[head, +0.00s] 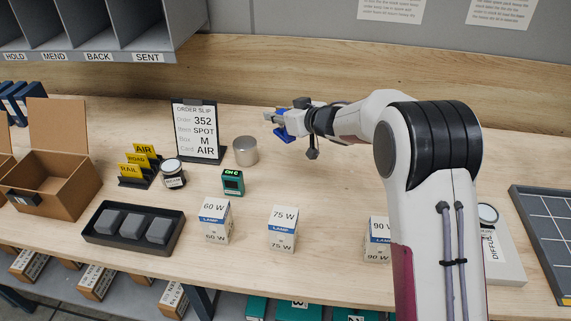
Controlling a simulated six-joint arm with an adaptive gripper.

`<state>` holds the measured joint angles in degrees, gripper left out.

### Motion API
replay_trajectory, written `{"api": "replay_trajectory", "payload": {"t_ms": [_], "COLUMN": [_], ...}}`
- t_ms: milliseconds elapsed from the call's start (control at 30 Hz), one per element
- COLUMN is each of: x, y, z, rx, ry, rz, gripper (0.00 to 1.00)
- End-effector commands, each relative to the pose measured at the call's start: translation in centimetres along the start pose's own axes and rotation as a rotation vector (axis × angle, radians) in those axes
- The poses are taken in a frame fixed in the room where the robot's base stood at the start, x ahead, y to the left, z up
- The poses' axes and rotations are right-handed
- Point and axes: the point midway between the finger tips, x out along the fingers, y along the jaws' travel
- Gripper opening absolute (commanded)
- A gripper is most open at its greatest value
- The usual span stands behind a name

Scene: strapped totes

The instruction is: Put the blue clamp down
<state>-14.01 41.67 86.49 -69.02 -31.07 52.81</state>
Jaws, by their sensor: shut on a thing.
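A blue clamp (283,132) is in my gripper (277,119), above the back middle of the bench. My gripper is shut on it, and the fingers and arm hide part of it. From this one view I cannot tell how high the clamp is above the bench top (335,180). The space around the clamp on the bench looks bare, apart from a grey metal cylinder (245,151) just left and nearer.
An order slip stand (197,131) is left of the cylinder. A green device (233,182) and lamp boxes (216,221) (283,229) stand nearer. A black tray of grey blocks (98,243) and an open carton (55,199) are left. A grid tray (552,240) is right.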

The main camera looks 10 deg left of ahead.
Motion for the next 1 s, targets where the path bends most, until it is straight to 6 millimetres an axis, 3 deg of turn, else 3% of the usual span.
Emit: {"api": "replay_trajectory", "payload": {"t_ms": [567,1000], "x": [0.1,2.1], "y": [0.3,0.3], "z": [0.5,5.2], "rx": [0.005,0.005], "ry": [0.001,0.000], "rz": [0.010,0.010], "gripper": [0.00,0.00]}}
